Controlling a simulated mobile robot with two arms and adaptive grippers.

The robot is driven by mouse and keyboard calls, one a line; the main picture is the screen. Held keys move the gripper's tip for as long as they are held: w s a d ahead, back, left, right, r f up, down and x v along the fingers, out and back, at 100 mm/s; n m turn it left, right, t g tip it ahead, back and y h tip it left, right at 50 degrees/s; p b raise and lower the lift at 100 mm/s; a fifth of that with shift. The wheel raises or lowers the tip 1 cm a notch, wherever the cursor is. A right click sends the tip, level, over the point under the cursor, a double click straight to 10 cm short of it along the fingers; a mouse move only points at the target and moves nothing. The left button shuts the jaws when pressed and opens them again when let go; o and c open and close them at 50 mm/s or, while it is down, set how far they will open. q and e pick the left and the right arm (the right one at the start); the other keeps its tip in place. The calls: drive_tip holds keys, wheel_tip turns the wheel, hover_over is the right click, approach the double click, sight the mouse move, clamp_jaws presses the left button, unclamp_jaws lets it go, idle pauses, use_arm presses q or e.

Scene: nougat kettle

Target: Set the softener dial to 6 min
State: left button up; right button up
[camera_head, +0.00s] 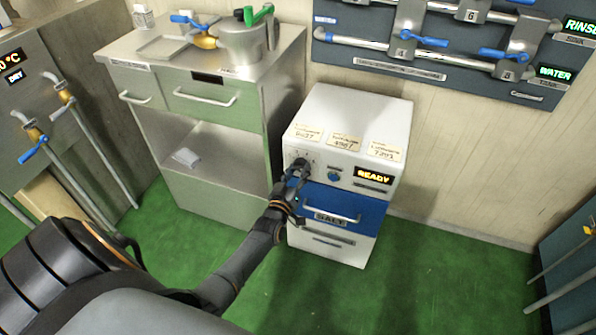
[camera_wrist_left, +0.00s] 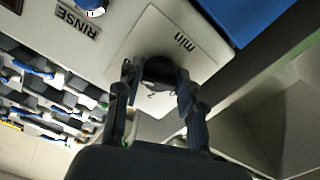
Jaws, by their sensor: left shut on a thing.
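The softener (camera_head: 345,120) is a white box with a blue drawer marked SALT (camera_head: 340,207) and a display reading READY (camera_head: 373,175). Its dark dial (camera_head: 300,163) is at the left of the front panel, and it also shows in the left wrist view (camera_wrist_left: 160,70) on a pale plate marked "min" (camera_wrist_left: 190,45). My left gripper (camera_head: 297,172) is at the dial, its fingers (camera_wrist_left: 155,85) shut on either side of it. The fingers and the dial hide most of the scale, so I cannot read the setting. My right gripper is not in view.
A blue knob (camera_head: 334,177) sits right of the dial; the RINSE label (camera_wrist_left: 77,22) is beside it. A steel cabinet (camera_head: 215,130) with a kettle (camera_head: 242,42) stands to the left. Pipes with blue valves (camera_head: 430,41) are on the wall. Green floor (camera_head: 430,290) is clear at the front right.

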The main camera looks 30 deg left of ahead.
use_arm(q)
drive_tip(key=shift+f, duration=0.1)
drive_tip(key=o, duration=1.2)
drive_tip(key=shift+c, duration=0.2)
drive_tip(key=v, duration=1.2)
